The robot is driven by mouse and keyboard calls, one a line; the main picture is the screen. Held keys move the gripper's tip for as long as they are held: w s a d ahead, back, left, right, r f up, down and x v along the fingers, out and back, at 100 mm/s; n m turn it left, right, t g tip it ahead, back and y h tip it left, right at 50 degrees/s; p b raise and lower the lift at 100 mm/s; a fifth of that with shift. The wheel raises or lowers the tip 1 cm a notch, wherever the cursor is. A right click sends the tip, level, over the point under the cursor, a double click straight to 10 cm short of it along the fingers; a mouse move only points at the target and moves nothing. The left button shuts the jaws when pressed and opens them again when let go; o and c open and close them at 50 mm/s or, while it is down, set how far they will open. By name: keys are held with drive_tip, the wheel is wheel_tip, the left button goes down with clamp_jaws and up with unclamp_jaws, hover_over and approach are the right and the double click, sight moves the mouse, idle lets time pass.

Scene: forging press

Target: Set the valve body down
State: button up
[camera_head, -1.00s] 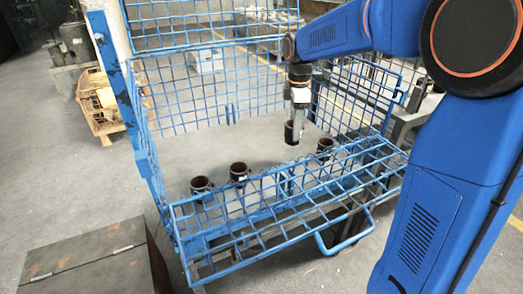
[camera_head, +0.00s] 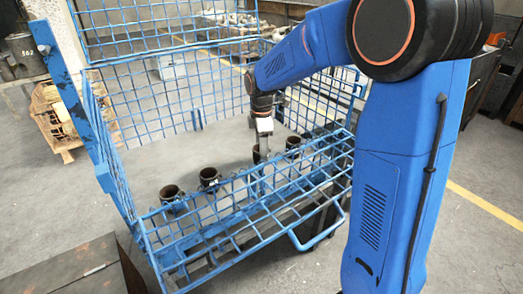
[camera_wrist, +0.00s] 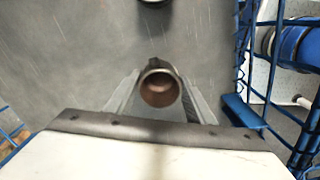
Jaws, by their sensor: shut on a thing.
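My gripper (camera_head: 264,150) is inside the blue wire cage (camera_head: 222,210), pointing down. It is shut on a dark, brown-lined valve body (camera_head: 257,155), partly hidden by the finger in the head view. In the wrist view the held valve body (camera_wrist: 160,88) sits upright between the two fingers, its round opening facing the camera. It is low, near the cage floor (camera_head: 215,148); I cannot tell whether it touches. Three similar valve bodies stand on that floor in a rough row: two to the left (camera_head: 172,197) (camera_head: 209,180) and one to the right (camera_head: 293,147).
The cage's mesh front panel (camera_head: 245,205) leans outward close to the row. Mesh walls stand behind and at both sides. The cage floor behind the row is clear. A dark metal box (camera_head: 75,275) is at the lower left; a wooden pallet (camera_head: 60,125) lies beyond.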

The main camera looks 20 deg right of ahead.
drive_tip(key=o, duration=1.4)
drive_tip(key=shift+f, duration=0.1)
drive_tip(key=shift+c, duration=0.2)
wheel_tip(320, 180, up, 12)
